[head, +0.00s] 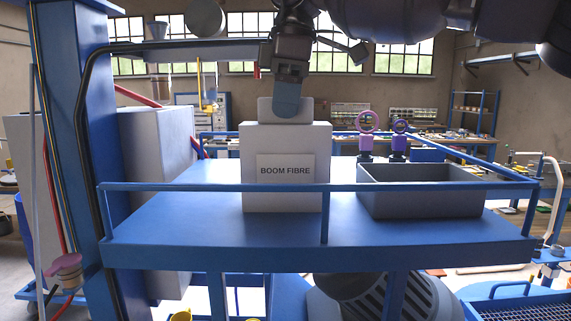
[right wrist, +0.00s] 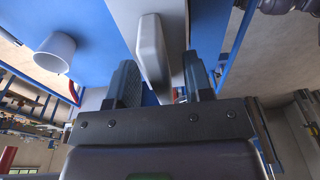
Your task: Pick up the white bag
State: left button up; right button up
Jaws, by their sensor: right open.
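The white bag (head: 286,195), labelled "BOOM FIBRE", stands upright on the blue platform (head: 200,228), left of the grey bin. It has a narrower raised top. My right gripper (head: 287,108) points down from above, and a finger overlaps the bag's raised top in the head view. In the right wrist view, the open fingers of my right gripper (right wrist: 158,68) lie on either side of the raised top of the white bag (right wrist: 150,42). Whether they touch it cannot be told. My left gripper is not in view.
A blue rail (head: 420,187) runs along the platform's front. A grey open bin (head: 420,199) stands right of the bag, with purple ring-topped items (head: 368,124) behind it. A blue column (head: 72,130) rises at the left. A white cup-like thing (right wrist: 55,54) shows in the right wrist view.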

jog(key=shift+f+b, duration=0.25)
jog(key=shift+b, duration=0.1)
dwell(0.3)
jog(key=shift+c, duration=0.3)
grip_shut()
dwell(1.1)
